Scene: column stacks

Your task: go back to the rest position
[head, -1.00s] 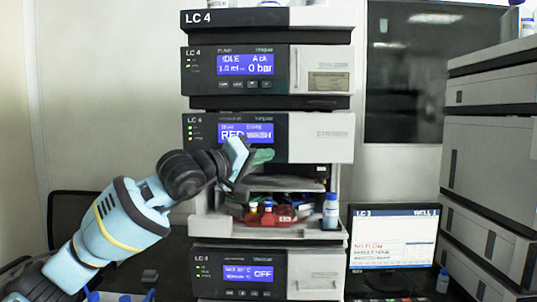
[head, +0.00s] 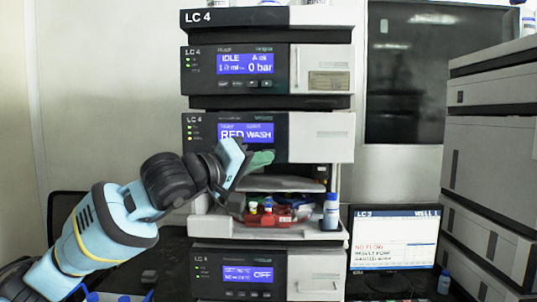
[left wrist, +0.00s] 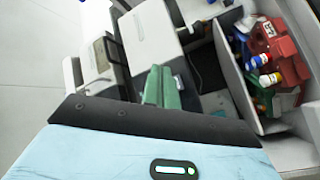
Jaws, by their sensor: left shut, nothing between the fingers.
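My left gripper (head: 262,159) reaches in from the left in the head view. Its green fingers are together with nothing between them, in front of the stack labelled LC 4 (head: 240,17), just below the display reading RED WASH (head: 246,133). In the left wrist view the shut green fingers (left wrist: 162,87) point away from me. My right gripper is not in view.
An open bay in the stack holds a red rack (head: 268,219) with capped vials. A blue-capped bottle (head: 331,213) stands at its right edge. A monitor (head: 393,240) showing NO FLOW and a grey stack (head: 490,160) are at right.

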